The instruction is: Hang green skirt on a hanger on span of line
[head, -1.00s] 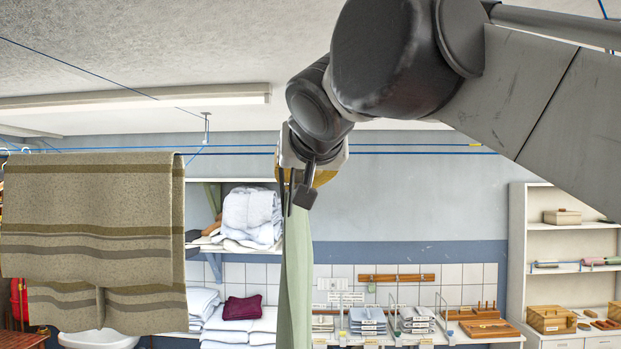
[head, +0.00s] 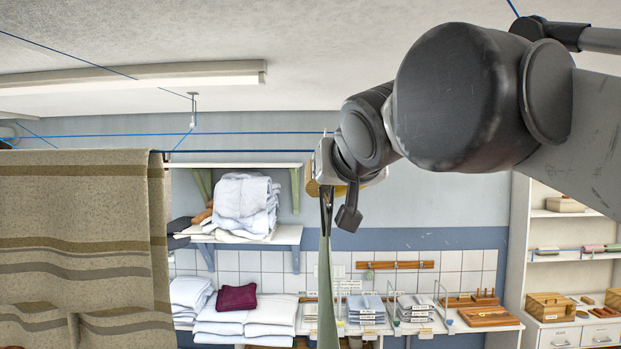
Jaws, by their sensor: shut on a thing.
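The green skirt (head: 326,295) hangs down from my gripper (head: 327,218) in the head view. It shows as a narrow strip, nearly edge-on, and its lower end is cut off by the picture's bottom edge. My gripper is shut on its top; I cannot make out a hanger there. The blue line (head: 240,152) runs across at about the height of my wrist, with a second blue strand a little above it. My fingertips are below the line in the picture; my wrist and forearm hide the line further right.
A striped brown towel (head: 75,235) hangs over the line at the left. Behind are a wall shelf (head: 245,232) with folded linen, a counter with pillows and a dark red cloth (head: 238,297), and a shelf unit (head: 515,250) at right. The line is bare between towel and wrist.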

